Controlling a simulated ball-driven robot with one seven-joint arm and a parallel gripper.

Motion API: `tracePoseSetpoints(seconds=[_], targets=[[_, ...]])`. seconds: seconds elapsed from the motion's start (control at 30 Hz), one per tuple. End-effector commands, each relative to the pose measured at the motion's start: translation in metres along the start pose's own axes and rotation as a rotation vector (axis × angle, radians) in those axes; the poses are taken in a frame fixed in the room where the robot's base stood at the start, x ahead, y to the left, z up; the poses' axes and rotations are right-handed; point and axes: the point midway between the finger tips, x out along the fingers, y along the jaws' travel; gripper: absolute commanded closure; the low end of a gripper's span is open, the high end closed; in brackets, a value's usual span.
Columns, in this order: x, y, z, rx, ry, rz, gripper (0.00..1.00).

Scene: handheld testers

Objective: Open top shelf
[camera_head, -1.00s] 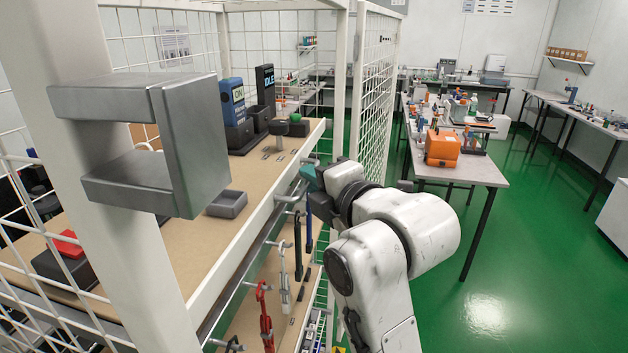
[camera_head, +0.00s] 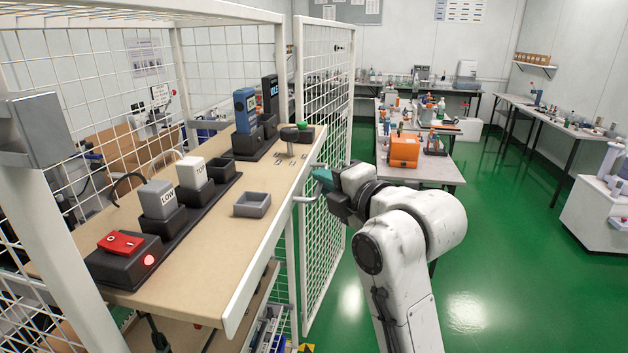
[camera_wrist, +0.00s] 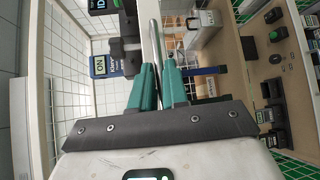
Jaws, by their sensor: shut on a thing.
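The top shelf (camera_head: 275,222) is a tan board with a pale front edge. It sticks out beyond the white cage frame, toward my side. A metal bar handle (camera_head: 304,199) stands off its front edge, and in the wrist view the bar (camera_wrist: 154,42) runs between my fingertips. My gripper (camera_head: 322,180) has teal fingers and is at the handle. In the wrist view my gripper (camera_wrist: 158,76) is closed around the bar. My own wrist hides part of the grip in the head view.
The shelf carries a red-switch box (camera_head: 122,243), LOW (camera_head: 158,199) and TOP testers, a blue tester (camera_head: 245,110) and a grey tray (camera_head: 252,204). An open mesh door (camera_head: 325,180) stands behind my gripper. Green floor at right is free.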

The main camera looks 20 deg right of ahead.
Motion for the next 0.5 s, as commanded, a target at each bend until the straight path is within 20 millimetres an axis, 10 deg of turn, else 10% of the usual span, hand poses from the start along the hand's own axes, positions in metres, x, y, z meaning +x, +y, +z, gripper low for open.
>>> tracePoseSetpoints(seconds=[0.5], targets=[[-0.041, -0.014, 0.041, 0.000, -0.001, -0.005, 1.00]])
